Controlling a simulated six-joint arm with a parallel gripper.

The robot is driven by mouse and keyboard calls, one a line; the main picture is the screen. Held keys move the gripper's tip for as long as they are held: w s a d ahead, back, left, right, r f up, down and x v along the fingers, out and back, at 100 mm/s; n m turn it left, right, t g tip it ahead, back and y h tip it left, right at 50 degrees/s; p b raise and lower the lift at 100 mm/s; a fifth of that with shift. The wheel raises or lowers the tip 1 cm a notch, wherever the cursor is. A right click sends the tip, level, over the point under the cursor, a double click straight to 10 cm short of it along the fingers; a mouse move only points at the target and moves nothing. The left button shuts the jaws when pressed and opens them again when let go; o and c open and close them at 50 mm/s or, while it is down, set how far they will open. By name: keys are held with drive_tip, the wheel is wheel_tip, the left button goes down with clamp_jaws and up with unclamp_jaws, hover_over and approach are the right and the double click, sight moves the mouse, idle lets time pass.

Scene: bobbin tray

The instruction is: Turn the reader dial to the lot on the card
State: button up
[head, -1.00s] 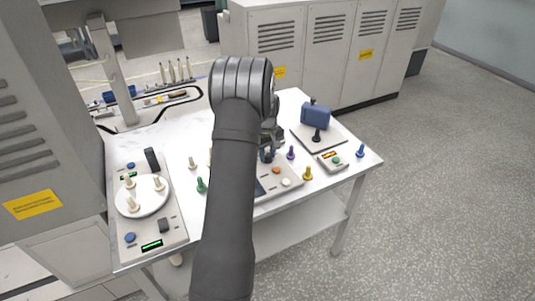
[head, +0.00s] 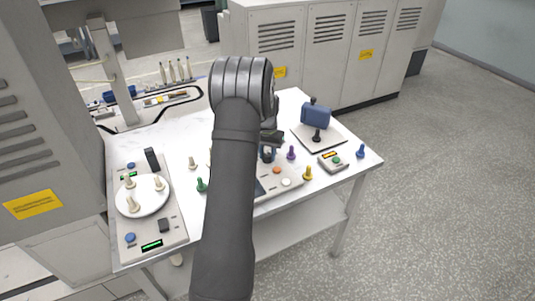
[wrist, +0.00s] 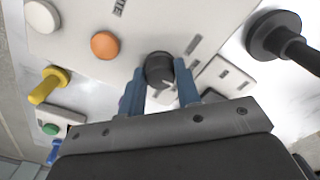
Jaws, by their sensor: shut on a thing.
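The reader (head: 293,190) is a pale panel on the white table, partly hidden behind my arm in the head view. Its black round dial (wrist: 158,70) shows in the wrist view beside the orange button (wrist: 104,46) and the white button (wrist: 42,16). My gripper (wrist: 160,84) has its two blue fingers on either side of the dial and is shut on it. The gripper also shows in the head view (head: 267,152), partly covered by my arm. I cannot make out a lot card or the dial's pointer. The reader's screen (head: 260,188) is mostly covered.
A purple bobbin (head: 291,153), a yellow one (head: 307,174) and a green one (head: 201,185) stand close around the reader. A small box with a green button (head: 333,161) is at right. A turntable panel (head: 146,245) lies at left. A dark peg (wrist: 262,38) stands near the dial.

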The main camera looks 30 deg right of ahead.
drive_tip(key=shift+m, duration=2.2)
drive_tip(key=o, duration=1)
drive_tip(key=shift+c, duration=0.2)
wheel_tip(320, 180, up, 18)
drive_tip(key=shift+f, duration=0.25)
